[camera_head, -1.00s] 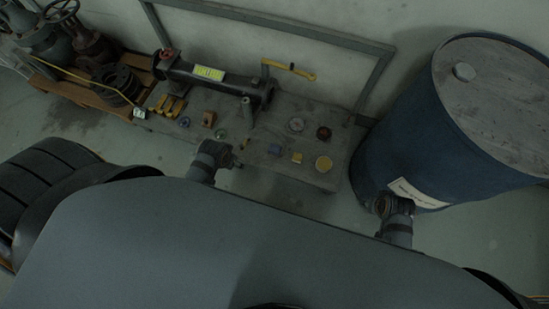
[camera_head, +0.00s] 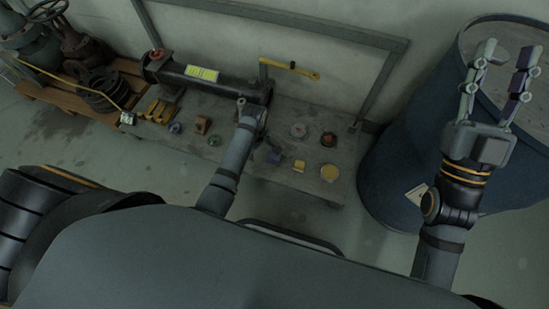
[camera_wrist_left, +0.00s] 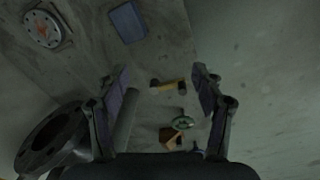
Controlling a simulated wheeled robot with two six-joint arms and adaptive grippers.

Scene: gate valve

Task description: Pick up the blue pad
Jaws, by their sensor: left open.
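The blue pad (camera_head: 276,157) lies on the grey bench, partly covered by my left gripper in the head view. In the left wrist view the pad (camera_wrist_left: 128,21) is a flat blue rectangle near the top, beyond the fingertips and apart from them. My left gripper (camera_wrist_left: 162,78) is open and empty, its fingers spread above the bench. My right gripper (camera_head: 506,60) is open and empty, raised in front of the blue barrel.
The bench (camera_head: 325,190) holds a yellow block (camera_head: 299,166), a yellow disc (camera_head: 331,173), a round gauge (camera_head: 298,130) and a dark red part (camera_head: 328,139). A black cylinder (camera_head: 215,83) lies behind. The barrel (camera_head: 385,170) stands right of the bench.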

